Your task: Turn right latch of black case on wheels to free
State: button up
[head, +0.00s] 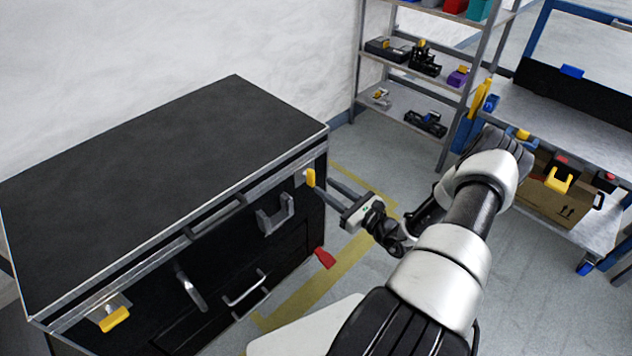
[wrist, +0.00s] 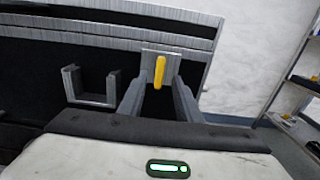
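The black case (head: 160,170) stands at the left in the head view, with metal edging around its lid. Its right latch (head: 310,177) is a yellow tab on a metal plate near the front's right end. In the wrist view the yellow latch (wrist: 159,72) stands upright, straight ahead. My gripper (head: 323,186) is open at the case's right front. In the wrist view the two fingers of my gripper (wrist: 158,88) are spread either side of the latch's line. The latch shows between and just beyond the fingertips; I cannot tell if they touch it.
A grey bracket handle (head: 275,213) sits left of the latch, also in the wrist view (wrist: 92,88). The left latch (head: 115,319) is yellow. A red wheel pedal (head: 324,258) sticks out low. Shelves (head: 430,80) and a bench (head: 555,125) stand right; floor between is clear.

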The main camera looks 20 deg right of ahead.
aim_at(314, 179)
jog(key=shift+b+x, duration=0.3)
jog(key=shift+x, duration=2.5)
grip_shut()
